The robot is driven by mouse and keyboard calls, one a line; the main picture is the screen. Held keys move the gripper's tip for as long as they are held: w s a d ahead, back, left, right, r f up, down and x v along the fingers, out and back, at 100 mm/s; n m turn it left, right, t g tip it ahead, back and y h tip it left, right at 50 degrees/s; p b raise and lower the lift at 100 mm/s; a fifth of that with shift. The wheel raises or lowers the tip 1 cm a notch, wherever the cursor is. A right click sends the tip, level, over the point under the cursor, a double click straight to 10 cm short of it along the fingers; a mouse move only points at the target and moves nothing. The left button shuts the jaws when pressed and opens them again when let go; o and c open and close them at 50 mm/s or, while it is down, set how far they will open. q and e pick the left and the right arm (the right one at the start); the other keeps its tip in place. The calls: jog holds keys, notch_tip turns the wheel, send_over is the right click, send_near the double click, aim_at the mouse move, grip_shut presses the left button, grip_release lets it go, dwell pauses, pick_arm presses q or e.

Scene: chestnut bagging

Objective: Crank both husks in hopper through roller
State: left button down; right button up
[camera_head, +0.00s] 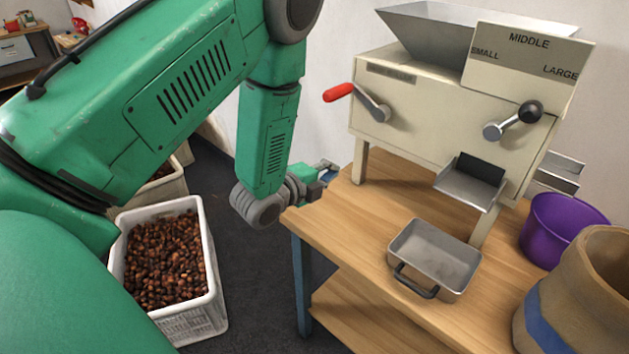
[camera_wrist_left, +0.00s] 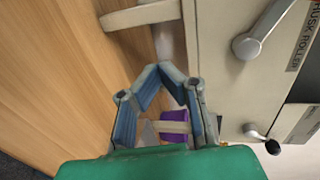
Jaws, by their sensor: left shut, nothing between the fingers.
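The cream husk roller machine (camera_head: 430,125) stands on the wooden table. Its grey metal hopper (camera_head: 425,35) is on top; I cannot see husks inside it. The crank (camera_head: 372,105) with a red handle (camera_head: 338,92) sticks out at the front left. The metal crank also shows in the left wrist view (camera_wrist_left: 262,35), beside the machine's label. My left gripper (camera_head: 326,170) is shut and empty by the table's left edge, below and apart from the red handle. In the left wrist view its blue-padded fingers (camera_wrist_left: 162,72) meet at the tips. My right gripper is out of view.
A black-knobbed lever (camera_head: 515,120) sits beneath the SMALL, MIDDLE, LARGE scale. A metal tray (camera_head: 440,250) stands before the outlet chute (camera_head: 468,188). A purple bucket (camera_head: 545,235) and a tan container (camera_head: 560,300) are at right. A white crate (camera_head: 190,325) of chestnuts is on the floor.

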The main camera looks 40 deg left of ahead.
pick_arm(q)
jog(key=f+v, duration=0.1)
jog(key=v, duration=0.5)
jog(key=shift+s+d, duration=0.15)
jog(key=shift+d, duration=0.05)
jog(key=shift+a+f, duration=0.1)
jog(key=s+d+f+n+g+y, duration=0.1)
jog(key=s+d+f+n+g, duration=0.3)
jog(key=s+f+n+g, duration=0.8)
jog(key=s+d+f+n+g, duration=0.1)
jog(key=s+d+f+n, duration=0.1)
jog(key=s, duration=0.5)
jog(key=s+d+f+n+g, duration=0.2)
jog(key=s+f+n, duration=0.2)
jog(key=s, duration=0.4)
jog(key=shift+s+d+f, duration=0.15)
jog(key=shift+d+f, duration=0.05)
jog(key=shift+f, duration=0.7)
